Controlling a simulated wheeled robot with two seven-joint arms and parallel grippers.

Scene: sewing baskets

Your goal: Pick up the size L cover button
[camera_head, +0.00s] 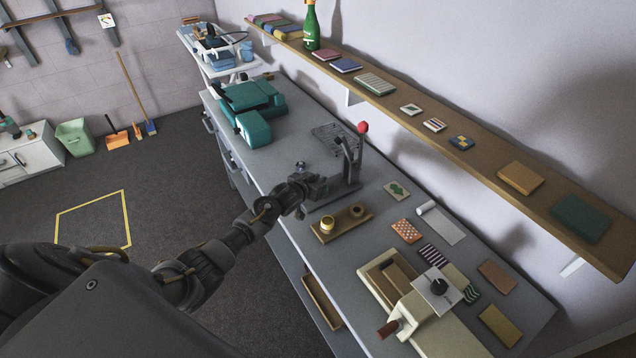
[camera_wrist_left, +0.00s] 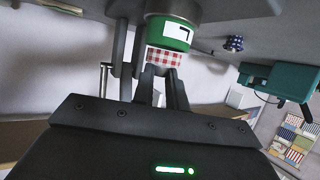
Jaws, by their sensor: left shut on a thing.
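My left gripper (camera_head: 318,187) is at the dark hand press (camera_head: 347,160) with the red knob on the grey bench. In the left wrist view, the fingers of my left gripper (camera_wrist_left: 163,75) are shut on a small red-and-white checked piece (camera_wrist_left: 164,57), which looks like the cover button. It sits right against a green round part (camera_wrist_left: 170,32) whose white label bears a dark mark like an upside-down L. I cannot tell whether the two are joined. In the head view the gripper hides the piece. My right gripper is not in view.
A wooden tray (camera_head: 342,222) with a gold and a dark round part stands just in front of the press. A teal sewing machine (camera_head: 251,101) is farther left. Fabric pieces and a cream device (camera_head: 431,333) lie nearer right. A wall shelf (camera_head: 480,160) runs above.

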